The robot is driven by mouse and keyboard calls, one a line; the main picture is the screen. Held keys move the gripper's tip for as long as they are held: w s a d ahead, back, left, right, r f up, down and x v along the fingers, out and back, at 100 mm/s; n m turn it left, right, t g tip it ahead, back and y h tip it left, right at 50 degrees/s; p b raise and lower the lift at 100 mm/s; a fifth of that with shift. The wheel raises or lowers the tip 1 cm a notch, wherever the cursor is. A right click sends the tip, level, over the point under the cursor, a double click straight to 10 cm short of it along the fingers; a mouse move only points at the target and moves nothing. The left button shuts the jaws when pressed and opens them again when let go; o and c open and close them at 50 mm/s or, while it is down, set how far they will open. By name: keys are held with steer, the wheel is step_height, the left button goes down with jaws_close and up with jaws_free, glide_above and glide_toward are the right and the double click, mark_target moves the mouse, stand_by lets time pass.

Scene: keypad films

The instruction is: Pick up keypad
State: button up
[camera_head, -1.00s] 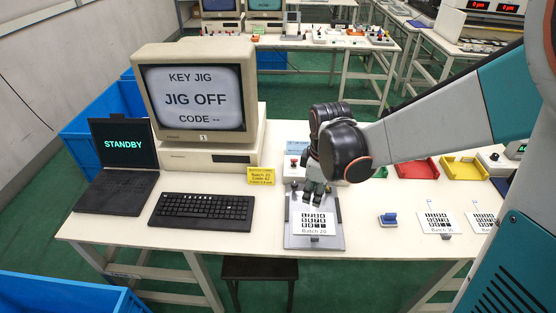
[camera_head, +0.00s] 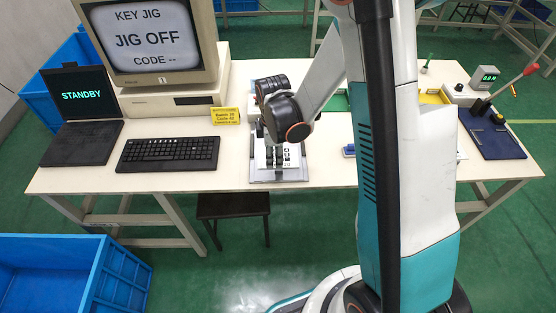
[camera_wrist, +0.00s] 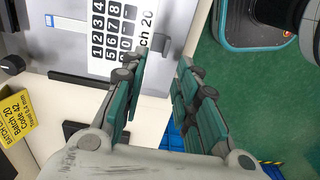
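The keypad film (camera_head: 295,160) is a white sheet with black number keys, lying on a grey jig plate (camera_head: 278,179) near the table's front edge. My gripper (camera_head: 274,155) is over it and hides part of it. In the wrist view the film (camera_wrist: 112,28), with "20" readable on its edge, lies at upper left. A small grey tab sits at its edge, by the left fingertip. My gripper (camera_wrist: 165,66) shows open there, pointing down, with a gap between its fingers and nothing seen held. Whether a fingertip touches the film cannot be told.
A computer (camera_head: 160,45) reading "JIG OFF", a keyboard (camera_head: 168,153), a laptop (camera_head: 82,115) and a yellow card (camera_head: 225,116) stand left. A lever device (camera_head: 495,135) is at right. My arm hides the table's right middle. A dark stool (camera_head: 235,205) is below.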

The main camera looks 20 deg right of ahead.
mark_target(275, 170)
steer(key=f+b, duration=0.1)
steer(key=f, duration=0.1)
steer(key=f+b, duration=0.1)
steer(key=f, duration=0.2)
steer(key=shift+s+f+b, duration=0.3)
steer(key=shift+b, duration=0.1)
steer(key=shift+r, duration=0.1)
jaws_close()
